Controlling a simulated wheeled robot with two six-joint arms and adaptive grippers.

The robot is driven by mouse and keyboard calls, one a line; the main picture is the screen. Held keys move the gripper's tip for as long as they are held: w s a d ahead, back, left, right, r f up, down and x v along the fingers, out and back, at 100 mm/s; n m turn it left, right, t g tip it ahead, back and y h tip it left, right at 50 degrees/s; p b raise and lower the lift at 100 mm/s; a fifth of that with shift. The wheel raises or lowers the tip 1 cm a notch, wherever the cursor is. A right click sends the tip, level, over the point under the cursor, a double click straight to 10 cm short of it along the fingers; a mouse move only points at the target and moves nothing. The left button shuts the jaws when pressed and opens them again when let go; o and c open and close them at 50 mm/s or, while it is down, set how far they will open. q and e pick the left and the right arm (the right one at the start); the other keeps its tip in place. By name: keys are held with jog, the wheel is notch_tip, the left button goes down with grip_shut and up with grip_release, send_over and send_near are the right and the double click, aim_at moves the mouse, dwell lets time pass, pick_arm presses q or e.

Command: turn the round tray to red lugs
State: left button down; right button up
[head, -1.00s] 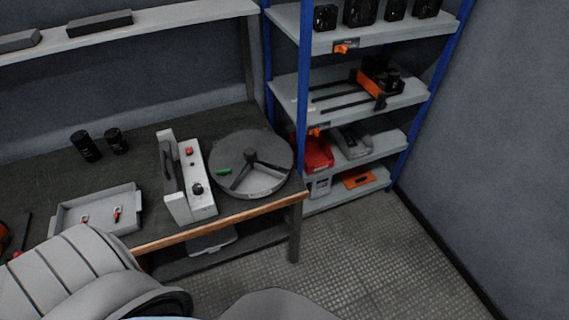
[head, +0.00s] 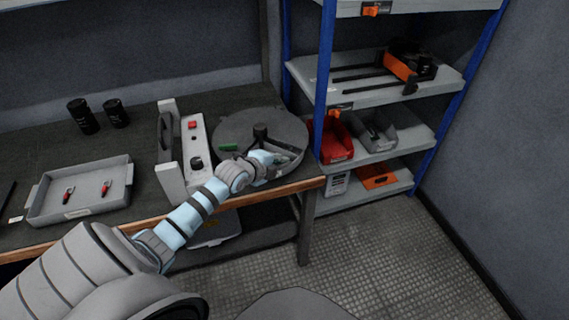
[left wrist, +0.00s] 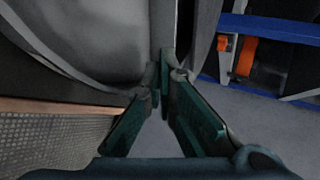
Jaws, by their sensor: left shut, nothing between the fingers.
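The round grey tray (head: 238,124) sits on the workbench near its right end. It has a dark central hub (head: 260,132) with divider arms and a green mark (head: 228,147) on its left side. My left gripper (head: 279,160) is over the front right part of the tray and partly hides it. In the left wrist view the dark green fingers (left wrist: 164,76) are shut and empty, close to the tray's grey surface (left wrist: 95,38). Contact is unclear. I cannot make out red lugs inside the round tray. My right gripper is not in view.
A white box with a red button (head: 192,125) stands left of the round tray. A grey rectangular tray (head: 85,206) holds two small red-marked pieces. Two black cylinders (head: 82,117) stand behind. A blue-posted shelf (head: 322,70) rises right of the bench.

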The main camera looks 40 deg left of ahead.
aim_at(289, 156)
pick_arm(q)
jog(key=shift+x, duration=0.75)
jog(key=shift+w+f+b, duration=0.45)
jog(key=shift+w+b, duration=0.1)
jog(key=shift+w, duration=0.05)
jog(key=shift+w+f, duration=0.1)
jog(key=shift+w, duration=0.1)
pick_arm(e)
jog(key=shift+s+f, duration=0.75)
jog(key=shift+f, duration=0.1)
pick_arm(q)
jog(key=shift+a, duration=0.1)
